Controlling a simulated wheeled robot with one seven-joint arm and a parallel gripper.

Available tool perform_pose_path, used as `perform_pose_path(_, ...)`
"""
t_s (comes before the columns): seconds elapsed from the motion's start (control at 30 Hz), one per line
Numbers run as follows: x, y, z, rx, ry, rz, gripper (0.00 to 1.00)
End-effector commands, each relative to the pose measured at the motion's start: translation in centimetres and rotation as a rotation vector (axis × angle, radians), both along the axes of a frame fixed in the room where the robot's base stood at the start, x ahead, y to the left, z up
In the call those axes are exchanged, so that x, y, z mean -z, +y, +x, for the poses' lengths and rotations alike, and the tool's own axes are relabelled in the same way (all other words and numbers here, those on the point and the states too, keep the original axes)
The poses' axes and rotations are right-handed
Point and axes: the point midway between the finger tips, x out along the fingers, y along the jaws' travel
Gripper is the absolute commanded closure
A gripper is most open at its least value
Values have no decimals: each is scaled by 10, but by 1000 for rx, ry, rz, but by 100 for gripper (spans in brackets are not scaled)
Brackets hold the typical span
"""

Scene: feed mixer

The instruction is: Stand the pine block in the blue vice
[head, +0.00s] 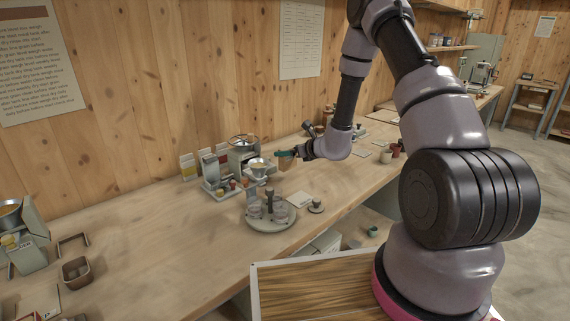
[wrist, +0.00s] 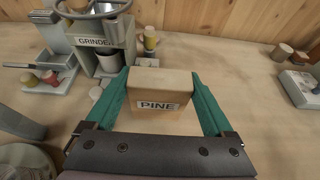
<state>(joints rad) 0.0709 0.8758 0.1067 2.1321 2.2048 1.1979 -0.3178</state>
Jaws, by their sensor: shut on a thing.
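The pine block (wrist: 158,84) is a pale wooden block with a white label reading PINE. In the wrist view it sits between the two green fingers of my gripper (wrist: 160,76), which is shut on it. In the head view my gripper (head: 282,153) is over the bench beside the grinder, and the block (head: 287,163) shows small and tan below the green finger. I cannot tell how far the block is above the bench. I cannot make out the blue vice in either view.
The grinder (wrist: 103,42) stands at the upper left of the wrist view. A grey device (wrist: 300,88) is at the right edge. In the head view a round tray (head: 271,223) with jars stands nearer the bench front. The bench (head: 150,225) left of it is clear.

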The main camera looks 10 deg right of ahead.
Motion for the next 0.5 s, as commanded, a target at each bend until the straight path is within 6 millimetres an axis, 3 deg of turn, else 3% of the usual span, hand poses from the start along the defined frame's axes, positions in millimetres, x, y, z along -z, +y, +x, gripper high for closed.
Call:
perform_pose_path(0.2,33,0,0,0,3,2,73)
perform_pose_path(0.5,39,0,0,0,0,0,73)
